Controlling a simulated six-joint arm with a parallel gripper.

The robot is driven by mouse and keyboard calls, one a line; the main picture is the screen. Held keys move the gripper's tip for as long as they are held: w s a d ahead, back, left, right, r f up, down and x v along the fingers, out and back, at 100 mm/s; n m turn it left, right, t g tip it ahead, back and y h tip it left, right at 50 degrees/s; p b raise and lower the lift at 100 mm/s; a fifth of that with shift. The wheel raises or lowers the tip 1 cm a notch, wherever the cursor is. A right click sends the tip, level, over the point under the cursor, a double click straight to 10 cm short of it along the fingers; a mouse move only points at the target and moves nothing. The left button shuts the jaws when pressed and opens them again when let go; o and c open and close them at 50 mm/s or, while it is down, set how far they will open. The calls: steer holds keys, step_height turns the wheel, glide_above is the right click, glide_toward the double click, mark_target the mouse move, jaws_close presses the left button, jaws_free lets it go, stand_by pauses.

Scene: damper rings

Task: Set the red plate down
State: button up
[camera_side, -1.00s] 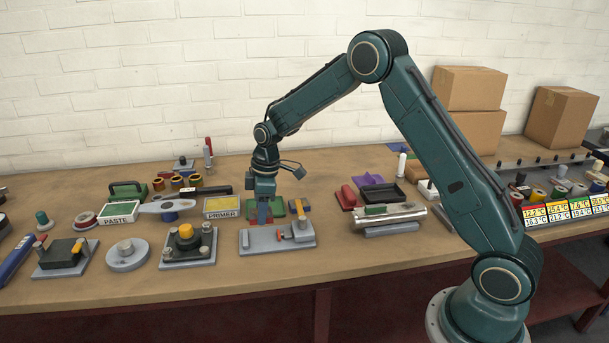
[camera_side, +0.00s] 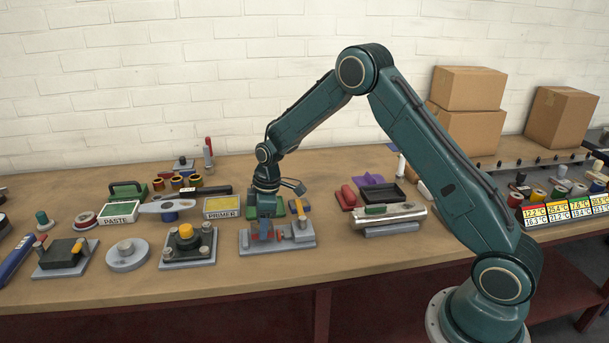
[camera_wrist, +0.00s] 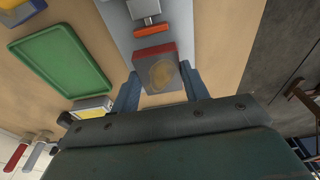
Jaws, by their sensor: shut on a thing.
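The red plate (camera_wrist: 157,68) shows in the wrist view as a small block with red edges and a greyish top bearing a brown round patch. It sits between the two blue fingers of my gripper (camera_wrist: 160,72), which is shut on it. In the side view my gripper (camera_side: 262,233) points down at the left part of the grey fixture base (camera_side: 286,245). The plate is mostly hidden there by the fingers. It lies over the fixture base in the wrist view, but I cannot tell whether it touches it. An orange-red clamp part (camera_wrist: 151,30) is close by.
A green tray (camera_wrist: 62,60) lies behind the fixture. The yellow PRIMER box (camera_side: 222,207) is to its left, and a post assembly with a yellow knob (camera_side: 186,231) stands further left. A silver cylinder (camera_side: 388,217) is to the right. Bare bench lies in front.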

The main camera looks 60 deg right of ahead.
steer(key=shift+f, duration=0.2)
stand_by(0.3)
steer(key=shift+f, duration=0.5)
steer(key=shift+f, duration=0.25)
stand_by(0.6)
steer(key=o, duration=1.4)
steer(key=shift+f, duration=0.1)
steer(key=r, duration=0.4)
steer(key=s+d+r, duration=0.1)
steer(key=r, duration=0.8)
steer(key=shift+s+d+r, duration=0.25)
steer(key=shift+r, duration=0.15)
jaws_close()
